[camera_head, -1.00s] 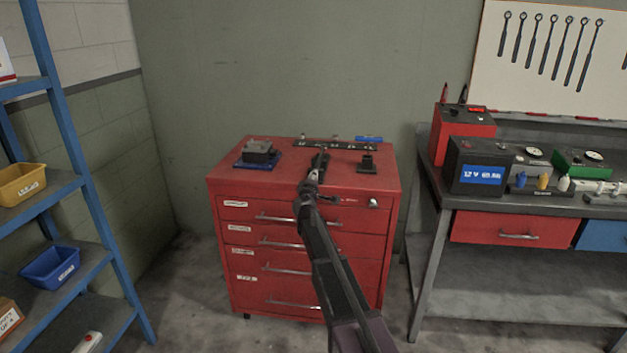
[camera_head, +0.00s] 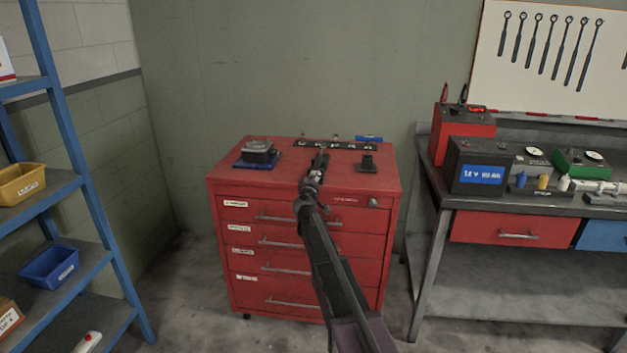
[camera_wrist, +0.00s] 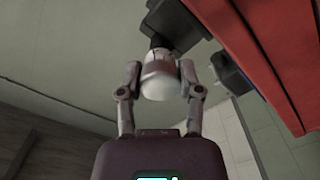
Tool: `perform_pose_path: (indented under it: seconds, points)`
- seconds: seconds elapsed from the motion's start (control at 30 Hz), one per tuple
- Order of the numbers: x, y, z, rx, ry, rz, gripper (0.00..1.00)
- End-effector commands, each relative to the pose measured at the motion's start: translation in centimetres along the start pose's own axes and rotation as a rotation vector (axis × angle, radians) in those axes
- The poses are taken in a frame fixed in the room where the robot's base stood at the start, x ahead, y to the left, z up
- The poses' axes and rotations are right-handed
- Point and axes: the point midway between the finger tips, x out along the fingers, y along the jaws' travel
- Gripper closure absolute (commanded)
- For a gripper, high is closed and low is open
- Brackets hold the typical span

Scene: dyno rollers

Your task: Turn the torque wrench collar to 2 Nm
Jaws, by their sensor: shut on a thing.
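In the wrist view my gripper (camera_wrist: 160,78) is shut, its two fingers on either side of a pale rounded collar-like piece (camera_wrist: 160,86). A dark part runs on beyond it, so it looks like the torque wrench's collar end. No scale or setting can be read on it. In the head view my gripper (camera_head: 317,168) is over the middle of the red cabinet top, and my arm hides most of what it holds.
The red drawer cabinet (camera_head: 275,205) carries a grey block on a blue base (camera_head: 257,154), a black rack (camera_head: 335,145), a blue item (camera_head: 369,139) and a black holder (camera_head: 367,163). A workbench (camera_head: 510,200) stands right, blue shelving (camera_head: 75,185) left.

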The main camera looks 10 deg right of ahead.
Motion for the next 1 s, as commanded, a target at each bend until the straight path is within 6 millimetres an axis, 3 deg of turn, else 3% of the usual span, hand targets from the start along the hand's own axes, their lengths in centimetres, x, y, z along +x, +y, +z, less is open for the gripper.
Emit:
perform_pose_path:
  seconds: [0.27,0.3,0.4,0.43,1.0]
  points:
    - [-0.1,0.02,0.11,0.003,-0.002,0.001,1.0]
    - [-0.1,0.02,0.11,0.003,-0.002,0.001,0.5]
    - [-0.09,0.02,0.1,0.002,-0.002,0.001,0.21]
    - [-0.09,0.02,0.1,0.002,-0.002,0.001,0.17]
    - [-0.77,0.03,0.05,0.0,0.0,0.0,0.17]
